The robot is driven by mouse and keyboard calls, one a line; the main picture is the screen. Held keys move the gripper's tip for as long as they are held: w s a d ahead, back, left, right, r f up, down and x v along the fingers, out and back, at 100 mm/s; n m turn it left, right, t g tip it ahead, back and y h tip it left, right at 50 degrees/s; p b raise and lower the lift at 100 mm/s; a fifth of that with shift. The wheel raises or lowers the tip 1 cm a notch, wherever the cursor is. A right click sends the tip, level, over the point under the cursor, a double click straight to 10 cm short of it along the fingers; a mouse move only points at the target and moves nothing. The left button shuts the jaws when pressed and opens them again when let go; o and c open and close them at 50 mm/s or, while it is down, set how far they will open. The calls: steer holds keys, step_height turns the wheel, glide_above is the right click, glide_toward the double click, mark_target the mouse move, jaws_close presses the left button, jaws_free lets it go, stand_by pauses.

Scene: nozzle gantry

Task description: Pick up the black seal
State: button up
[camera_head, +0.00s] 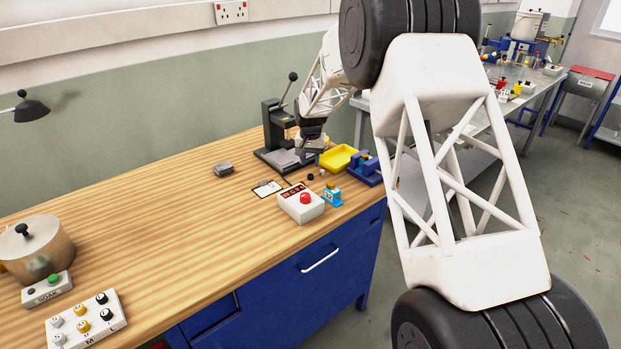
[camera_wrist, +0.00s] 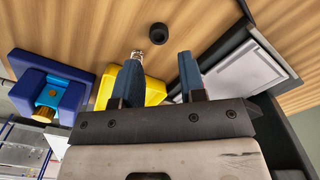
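The black seal (camera_wrist: 158,33) is a small dark ring-like piece standing on the wooden bench top in the wrist view. It also shows as a tiny dark spot (camera_head: 310,176) in the head view. My gripper (camera_wrist: 159,66) is open, with its two blue-grey fingers apart and nothing visible between them. In the wrist view the seal lies beyond the fingertips, roughly in line with the gap between them. In the head view my gripper (camera_head: 313,146) hangs over the bench by the press, and its fingers are too small to make out.
A yellow tray (camera_head: 338,158), a blue fixture (camera_head: 366,170) and a black lever press (camera_head: 276,135) stand close around my gripper. A small metallic piece (camera_wrist: 137,56) is by one finger. A box with a red button (camera_head: 301,205) is nearer the front edge.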

mark_target(311, 175)
steer(key=shift+f, duration=0.2)
steer(key=shift+s+f, duration=0.15)
steer(key=shift+f, duration=2.4)
steer(key=c, duration=0.7)
